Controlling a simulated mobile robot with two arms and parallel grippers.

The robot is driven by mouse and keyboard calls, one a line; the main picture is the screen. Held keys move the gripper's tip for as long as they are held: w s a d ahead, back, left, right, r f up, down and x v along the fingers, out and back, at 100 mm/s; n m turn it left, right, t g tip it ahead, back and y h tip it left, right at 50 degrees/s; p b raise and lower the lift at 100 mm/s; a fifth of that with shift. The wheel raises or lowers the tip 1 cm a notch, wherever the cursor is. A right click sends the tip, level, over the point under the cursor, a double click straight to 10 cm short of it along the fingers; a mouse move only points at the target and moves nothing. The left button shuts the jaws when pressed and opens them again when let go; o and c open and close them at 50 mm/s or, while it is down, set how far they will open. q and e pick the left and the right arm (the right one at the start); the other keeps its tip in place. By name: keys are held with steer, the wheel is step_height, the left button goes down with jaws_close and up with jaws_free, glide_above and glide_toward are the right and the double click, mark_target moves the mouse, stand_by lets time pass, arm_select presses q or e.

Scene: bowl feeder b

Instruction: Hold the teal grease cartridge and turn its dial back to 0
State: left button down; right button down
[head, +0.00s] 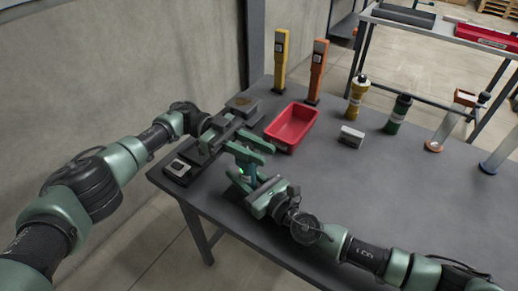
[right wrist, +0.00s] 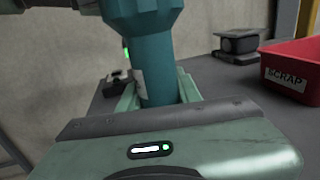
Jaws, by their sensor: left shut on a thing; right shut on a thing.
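The teal grease cartridge (right wrist: 158,60) stands roughly upright between the fingers of my right gripper (right wrist: 160,95) in the right wrist view. Its body widens towards the top, and a pale label shows on its side. In the head view only a small part of the cartridge (head: 249,172) shows between the two grippers. My right gripper (head: 243,179) is shut on its lower body. My left gripper (head: 254,148) is shut at its upper end, above the right one. The dial and its reading are hidden.
A red scrap bin (head: 271,130) stands just behind the grippers. A black device (head: 178,169) lies at the table's left edge. Yellow (head: 281,62) and orange (head: 317,73) posts stand at the back. A yellow canister (head: 355,98), green canister (head: 398,114) and white block (head: 351,137) stand to the right.

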arm_select(q)
steer(key=shift+s+a+f+m+g+y, duration=0.1)
steer(key=shift+a+m+g+y, duration=0.05)
steer(key=shift+m+g+y, duration=0.35)
steer(key=c, duration=1.1)
jaws_free()
steer(key=shift+c, duration=0.2)
step_height(320, 180, up, 10)
